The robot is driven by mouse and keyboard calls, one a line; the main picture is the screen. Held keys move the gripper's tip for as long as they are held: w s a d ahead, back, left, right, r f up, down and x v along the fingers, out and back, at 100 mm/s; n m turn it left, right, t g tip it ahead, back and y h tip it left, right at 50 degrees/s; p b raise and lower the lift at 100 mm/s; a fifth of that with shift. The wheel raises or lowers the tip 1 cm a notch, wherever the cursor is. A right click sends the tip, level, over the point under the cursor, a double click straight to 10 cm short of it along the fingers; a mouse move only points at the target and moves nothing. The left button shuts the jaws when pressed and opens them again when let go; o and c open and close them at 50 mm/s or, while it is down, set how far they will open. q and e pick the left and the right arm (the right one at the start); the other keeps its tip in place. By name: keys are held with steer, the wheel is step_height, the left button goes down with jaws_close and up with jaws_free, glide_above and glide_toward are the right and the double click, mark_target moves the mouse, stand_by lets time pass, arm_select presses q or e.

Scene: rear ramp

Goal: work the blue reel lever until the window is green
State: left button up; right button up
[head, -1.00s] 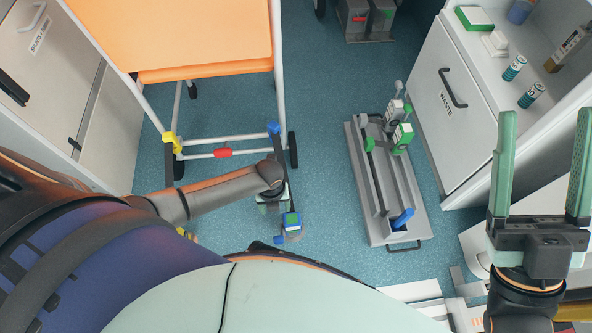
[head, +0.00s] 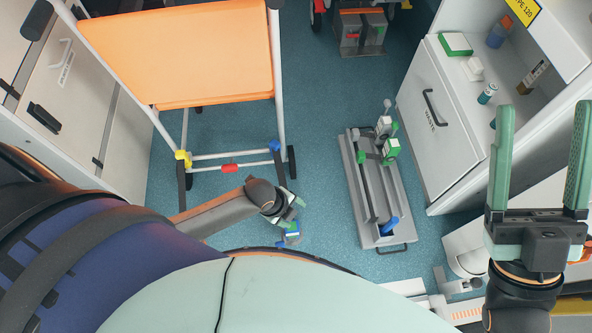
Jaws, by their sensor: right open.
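A small blue reel (head: 292,236) sits low on the floor below the orange chair, just in front of my body. Its lever and window are too small and partly hidden to read, so I cannot tell the window's colour. My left gripper (head: 290,214) is right over the reel and overlaps it in the picture; its fingers are mostly hidden by my wrist, and I cannot tell whether it touches. My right gripper (head: 540,160) is open and empty at the right, far from the reel, with its two green fingers apart.
A white waste cabinet (head: 440,145) stands right. Blue floor is clear between chair and tray.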

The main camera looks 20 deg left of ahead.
arm_select(q)
steer(key=shift+s+d+r+n+t+h+p, duration=0.15)
steer(key=shift+d+r+n+t+p, duration=0.1)
steer(key=shift+r+n+p, duration=0.55)
steer(key=shift+w+d+r+n+t+h+p, duration=0.1)
steer(key=shift+r+n+t+p, duration=0.15)
steer(key=shift+r+n, duration=0.6)
steer(key=shift+s+d+r+n+t+h+p, duration=0.15)
steer(key=shift+r+n+p, duration=0.4)
steer(key=shift+r, duration=0.65)
steer(key=shift+f, duration=0.1)
steer(key=shift+c, duration=0.2)
